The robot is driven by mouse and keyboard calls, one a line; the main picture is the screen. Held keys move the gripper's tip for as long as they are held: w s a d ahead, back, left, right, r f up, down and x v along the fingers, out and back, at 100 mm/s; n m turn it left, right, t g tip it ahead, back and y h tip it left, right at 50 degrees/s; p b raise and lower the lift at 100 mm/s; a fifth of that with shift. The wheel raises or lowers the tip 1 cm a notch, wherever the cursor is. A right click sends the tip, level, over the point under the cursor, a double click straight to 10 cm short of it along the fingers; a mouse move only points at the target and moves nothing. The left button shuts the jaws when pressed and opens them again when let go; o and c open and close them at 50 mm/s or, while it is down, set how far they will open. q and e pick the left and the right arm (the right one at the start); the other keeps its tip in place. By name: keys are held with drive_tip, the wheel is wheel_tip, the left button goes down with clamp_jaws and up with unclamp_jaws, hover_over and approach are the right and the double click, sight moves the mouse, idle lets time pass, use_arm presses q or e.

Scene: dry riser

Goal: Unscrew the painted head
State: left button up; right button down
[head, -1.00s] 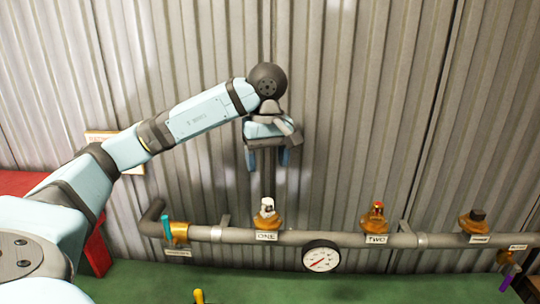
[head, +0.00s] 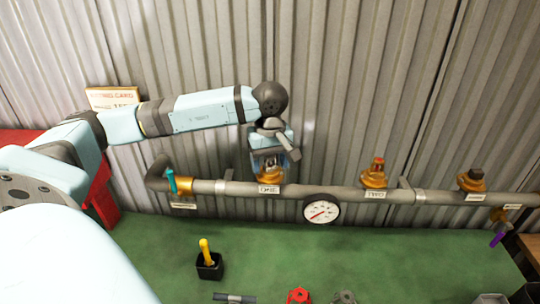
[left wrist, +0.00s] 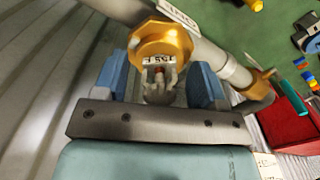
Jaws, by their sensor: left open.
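A grey pipe (head: 345,191) runs along the corrugated wall with three brass fittings. The left fitting (head: 270,176) carries a pale grey head with a small reddish spot; this head (left wrist: 157,88) shows in the left wrist view. The middle head (head: 377,163) is red-orange and the right head (head: 475,172) is dark. Which one counts as painted I cannot tell for sure. My left gripper (head: 268,160) points down over the left fitting, open, its blue fingers on either side of the grey head, with gaps visible. In the head view the gripper hides this head. My right gripper is not in view.
A pressure gauge (head: 321,211) hangs under the pipe. A teal-handled valve (head: 172,182) is at the left end, a purple handle (head: 497,238) at the right. On the green surface (head: 330,260) stand a black holder (head: 209,266) with a yellow handle and a red handwheel (head: 299,296).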

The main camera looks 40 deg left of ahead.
use_arm(q)
drive_tip(key=c, duration=1.1)
drive_tip(key=shift+o, duration=0.2)
drive_tip(key=n+b, duration=0.1)
drive_tip(key=n, duration=0.1)
drive_tip(key=shift+f+n, duration=0.1)
drive_tip(key=shift+n, duration=0.2)
drive_tip(key=n, duration=0.3)
drive_tip(key=shift+r, duration=0.2)
drive_tip(key=n+b, duration=0.1)
drive_tip(key=n, duration=0.1)
drive_tip(key=shift+f+n, duration=0.1)
drive_tip(key=shift+n, duration=0.2)
drive_tip(key=n, duration=0.3)
